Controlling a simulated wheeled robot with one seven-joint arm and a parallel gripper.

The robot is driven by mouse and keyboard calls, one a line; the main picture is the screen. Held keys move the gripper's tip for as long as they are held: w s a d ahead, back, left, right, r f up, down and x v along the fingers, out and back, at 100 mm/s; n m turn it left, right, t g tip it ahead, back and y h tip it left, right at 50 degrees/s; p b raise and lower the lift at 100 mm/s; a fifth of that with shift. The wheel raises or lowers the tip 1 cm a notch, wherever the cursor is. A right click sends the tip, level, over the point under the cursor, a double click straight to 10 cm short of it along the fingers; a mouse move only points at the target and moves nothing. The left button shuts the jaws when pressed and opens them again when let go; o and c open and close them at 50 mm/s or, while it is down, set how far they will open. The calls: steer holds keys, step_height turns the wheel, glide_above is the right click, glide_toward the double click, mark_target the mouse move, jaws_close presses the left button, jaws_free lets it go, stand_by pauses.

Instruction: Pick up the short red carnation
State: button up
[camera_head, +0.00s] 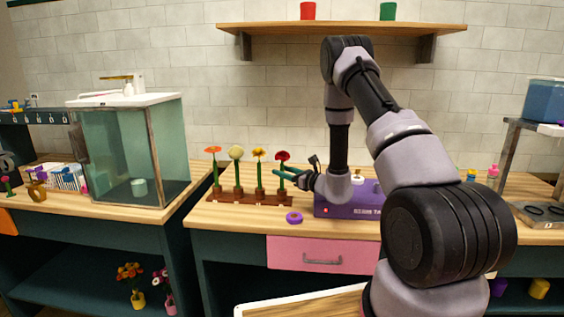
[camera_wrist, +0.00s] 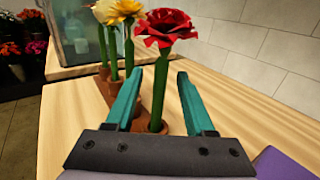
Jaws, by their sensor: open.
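The red carnation (camera_head: 283,156) stands upright on a green stem at the right end of a brown wooden holder (camera_head: 236,198). It also shows in the wrist view (camera_wrist: 166,25), with its stem appearing between my two teal fingers. My gripper (camera_head: 281,172) is open and comes in from the right, level with the stem below the bloom. In the wrist view my gripper (camera_wrist: 160,73) has a finger on each side of the stem, with gaps at both sides. I cannot tell how deep the stem sits between the fingers.
A yellow flower (camera_head: 259,154), a cream flower (camera_head: 236,152) and an orange-red flower (camera_head: 213,150) stand left of the carnation in the same holder. A purple box (camera_head: 340,208) sits under my forearm.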

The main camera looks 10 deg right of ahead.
steer(key=shift+w+a, duration=0.3)
steer(key=shift+w, duration=0.15)
jaws_close()
steer(key=shift+r, duration=0.1)
steer(key=shift+r, duration=8.45)
